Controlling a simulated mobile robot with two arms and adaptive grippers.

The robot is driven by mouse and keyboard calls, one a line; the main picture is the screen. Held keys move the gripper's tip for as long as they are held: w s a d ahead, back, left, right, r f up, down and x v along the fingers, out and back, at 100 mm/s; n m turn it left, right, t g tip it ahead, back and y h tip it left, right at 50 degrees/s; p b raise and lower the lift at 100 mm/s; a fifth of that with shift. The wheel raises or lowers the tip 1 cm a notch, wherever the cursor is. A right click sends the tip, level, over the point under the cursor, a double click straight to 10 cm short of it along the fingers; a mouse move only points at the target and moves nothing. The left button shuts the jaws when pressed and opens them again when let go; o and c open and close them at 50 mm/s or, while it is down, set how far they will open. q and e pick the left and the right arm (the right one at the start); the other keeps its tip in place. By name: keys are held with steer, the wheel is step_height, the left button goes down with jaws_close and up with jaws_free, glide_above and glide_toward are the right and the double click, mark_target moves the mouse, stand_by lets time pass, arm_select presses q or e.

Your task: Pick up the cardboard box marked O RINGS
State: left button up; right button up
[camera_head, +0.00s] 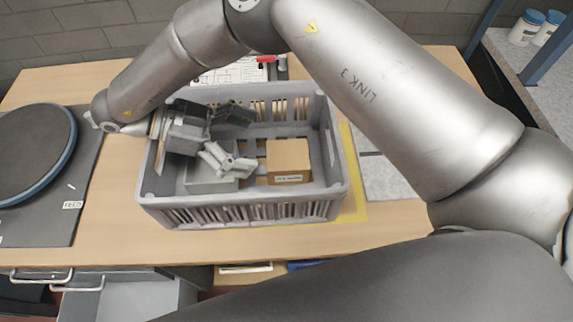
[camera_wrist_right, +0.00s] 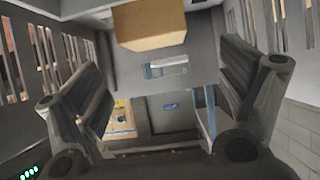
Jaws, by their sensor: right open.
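A brown cardboard box (camera_head: 288,160) sits in the right half of the grey crate (camera_head: 250,212). It has a small label on its front whose writing is too small to read. In the right wrist view a brown box (camera_wrist_right: 149,25) shows at the top, beyond the fingers. My right gripper (camera_head: 238,140) is over the left part of the crate, its open fingers pointing toward the box and apart from it. The wrist view shows both fingers (camera_wrist_right: 160,80) spread with nothing between them. My left gripper is not in view.
A light grey block (camera_head: 208,184) lies in the crate under my right gripper. The crate walls stand around the box. A round dark turntable (camera_head: 32,150) marked FEED is at the left. Two white jars (camera_head: 533,28) stand on a shelf at the back right.

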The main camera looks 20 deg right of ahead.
mark_target(280, 155)
steer(key=shift+a+f+p+x, duration=0.15)
steer(key=shift+p+x, duration=0.1)
steer(key=shift+x, duration=1.75)
steer(key=shift+a+f+p+x, duration=0.1)
steer(key=shift+f+p+x, duration=0.15)
steer(key=shift+x, duration=1.75)
steer(key=shift+s, duration=0.15)
steer(key=c, duration=1.2)
